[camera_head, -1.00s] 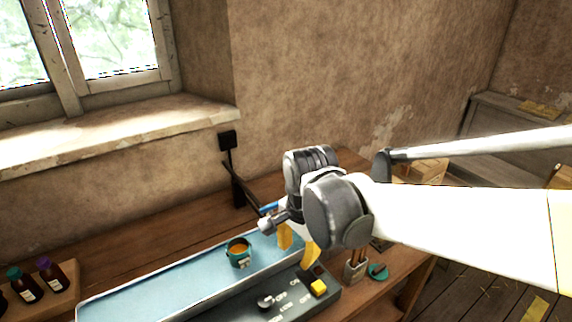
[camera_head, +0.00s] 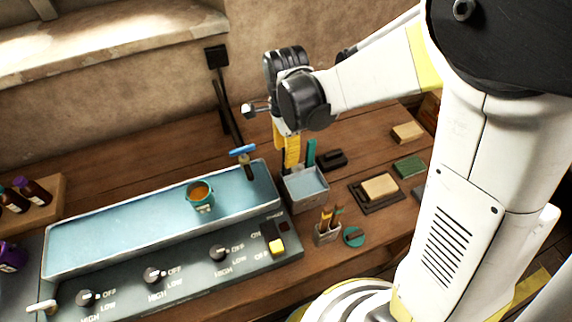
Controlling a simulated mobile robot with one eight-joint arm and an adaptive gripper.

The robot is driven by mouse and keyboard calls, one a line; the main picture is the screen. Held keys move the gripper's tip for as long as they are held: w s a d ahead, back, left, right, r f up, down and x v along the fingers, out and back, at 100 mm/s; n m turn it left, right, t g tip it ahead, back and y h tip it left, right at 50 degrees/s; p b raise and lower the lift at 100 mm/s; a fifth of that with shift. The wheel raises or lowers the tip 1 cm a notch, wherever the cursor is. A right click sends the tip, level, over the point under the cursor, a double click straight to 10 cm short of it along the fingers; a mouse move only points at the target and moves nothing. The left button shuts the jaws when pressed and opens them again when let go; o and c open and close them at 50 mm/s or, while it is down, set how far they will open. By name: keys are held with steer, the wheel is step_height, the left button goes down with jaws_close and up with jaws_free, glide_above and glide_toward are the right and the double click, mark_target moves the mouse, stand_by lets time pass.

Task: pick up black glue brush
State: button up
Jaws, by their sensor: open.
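My gripper (camera_head: 286,152) points down with its yellow fingers over the left back of a small grey box (camera_head: 306,187) with a pale blue inside. Its jaws are open, and I see nothing held between them. A teal upright handle (camera_head: 311,152) stands at the box's back, just right of the fingers. I cannot clearly make out a black glue brush; the fingers may hide part of what stands in the box. A dark low object (camera_head: 331,159) lies on the bench right of the teal handle; I cannot tell what it is.
A long blue trough (camera_head: 120,238) holds a teal pot (camera_head: 201,197) and has a blue-handled tap (camera_head: 243,151). A grey cup of brushes or pencils (camera_head: 327,233) and a round teal lid (camera_head: 353,237) stand in front. Blocks (camera_head: 380,187) lie right. Bottles (camera_head: 35,190) stand left.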

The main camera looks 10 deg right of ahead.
step_height(320, 180, down, 5)
steer(key=shift+w+d+f+b, duration=0.1)
steer(key=shift+f+b, duration=0.1)
steer(key=shift+b, duration=0.8)
steer(key=shift+r, duration=0.1)
jaws_close()
